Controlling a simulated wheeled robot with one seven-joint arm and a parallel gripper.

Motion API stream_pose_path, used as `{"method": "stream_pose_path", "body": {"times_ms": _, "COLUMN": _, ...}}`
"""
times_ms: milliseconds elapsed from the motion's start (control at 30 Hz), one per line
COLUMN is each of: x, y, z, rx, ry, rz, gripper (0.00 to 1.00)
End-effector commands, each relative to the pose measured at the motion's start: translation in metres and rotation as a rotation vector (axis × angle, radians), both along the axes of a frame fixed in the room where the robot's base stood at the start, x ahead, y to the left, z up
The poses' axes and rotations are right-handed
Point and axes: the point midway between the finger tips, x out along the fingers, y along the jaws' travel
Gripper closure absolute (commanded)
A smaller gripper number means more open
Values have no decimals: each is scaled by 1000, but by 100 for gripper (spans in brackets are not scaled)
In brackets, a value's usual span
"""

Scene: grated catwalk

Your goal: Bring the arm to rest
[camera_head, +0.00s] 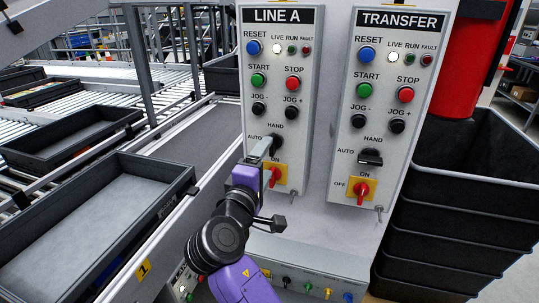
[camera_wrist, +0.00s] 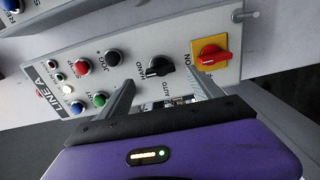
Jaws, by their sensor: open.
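My arm, purple and black, reaches up from the bottom of the head view to the LINE A panel (camera_head: 284,70). My gripper (camera_head: 264,150) is in front of the lower part of this panel, by the black AUTO/HAND selector (camera_head: 277,140). In the wrist view my gripper (camera_wrist: 160,88) is open, its two grey fingers apart with nothing held between them. The selector (camera_wrist: 160,67) shows beyond the gap between the fingers; I cannot tell whether a finger touches it. The red switch on a yellow plate (camera_wrist: 209,57) lies close beyond the right finger.
The TRANSFER panel (camera_head: 396,75) stands to the right. Stacked black crates (camera_head: 440,215) and a red post (camera_head: 472,65) are farther right. A conveyor with grey trays (camera_head: 85,225) runs along the left. A lower box with coloured connectors (camera_head: 300,278) lies below the panels.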

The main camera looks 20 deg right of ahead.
Motion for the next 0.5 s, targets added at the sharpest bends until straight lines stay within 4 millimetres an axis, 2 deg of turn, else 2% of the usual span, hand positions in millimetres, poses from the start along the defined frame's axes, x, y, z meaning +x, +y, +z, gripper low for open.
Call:
{"method": "stream_pose_path", "body": {"times_ms": 200, "x": -17, "y": 12, "z": 0, "rx": -1, "ry": 1, "rz": -1, "gripper": 25}}
{"method": "stream_pose_path", "body": {"times_ms": 500, "x": -19, "y": 14, "z": 0, "rx": -1, "ry": 1, "rz": -1, "gripper": 25}}
